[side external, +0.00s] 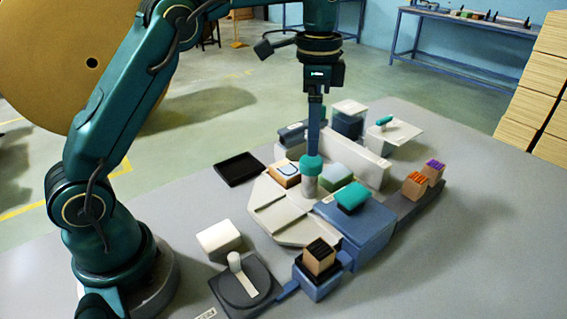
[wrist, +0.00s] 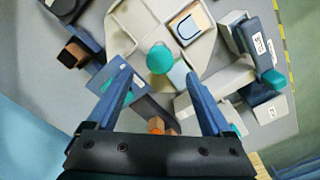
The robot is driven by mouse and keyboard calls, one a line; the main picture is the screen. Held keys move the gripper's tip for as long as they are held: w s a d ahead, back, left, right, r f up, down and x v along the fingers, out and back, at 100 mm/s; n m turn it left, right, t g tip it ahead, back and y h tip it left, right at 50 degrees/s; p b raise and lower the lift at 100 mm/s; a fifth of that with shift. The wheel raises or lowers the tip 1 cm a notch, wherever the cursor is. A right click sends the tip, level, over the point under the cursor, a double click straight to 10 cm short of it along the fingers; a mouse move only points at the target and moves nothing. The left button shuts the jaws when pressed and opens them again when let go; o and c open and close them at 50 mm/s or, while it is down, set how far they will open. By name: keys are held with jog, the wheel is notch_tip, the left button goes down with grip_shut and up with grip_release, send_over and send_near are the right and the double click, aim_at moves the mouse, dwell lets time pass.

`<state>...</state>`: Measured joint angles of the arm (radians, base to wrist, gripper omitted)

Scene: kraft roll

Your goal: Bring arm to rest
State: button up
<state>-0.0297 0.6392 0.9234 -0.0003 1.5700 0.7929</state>
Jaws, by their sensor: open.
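My gripper (side external: 314,148) points straight down over the middle of the workstation, with its blue fingers seen edge-on in the side view. In the wrist view my gripper (wrist: 158,74) shows two fingers spread wide with nothing clamped between them. A teal-capped pale cylinder (side external: 311,168) stands upright on the light grey base plate (side external: 269,223), directly under the fingertips. Its round teal top also shows in the wrist view (wrist: 160,59), just beyond the fingertips and between their lines. The fingers overlap the cap in the side view; I cannot tell whether they touch it.
A blue box with a teal block (side external: 352,196) stands close to the right. Wooden blocks with orange and purple tops (side external: 416,186) sit farther right. A black tray (side external: 239,168), white block (side external: 218,239) and dark stamp-like base (side external: 246,284) lie left and front.

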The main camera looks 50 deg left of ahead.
jog(key=s+r+n+t, duration=0.2)
jog(key=s+r+t, duration=0.1)
jog(key=s+r, duration=0.65)
jog(key=s+d+f+n+t, duration=0.1)
jog(key=s+f+n+t, duration=0.1)
jog(key=s+f+n, duration=0.4)
jog(key=s+f, duration=0.3)
jog(key=shift+s+n, duration=0.35)
jog(key=shift+n, duration=0.05)
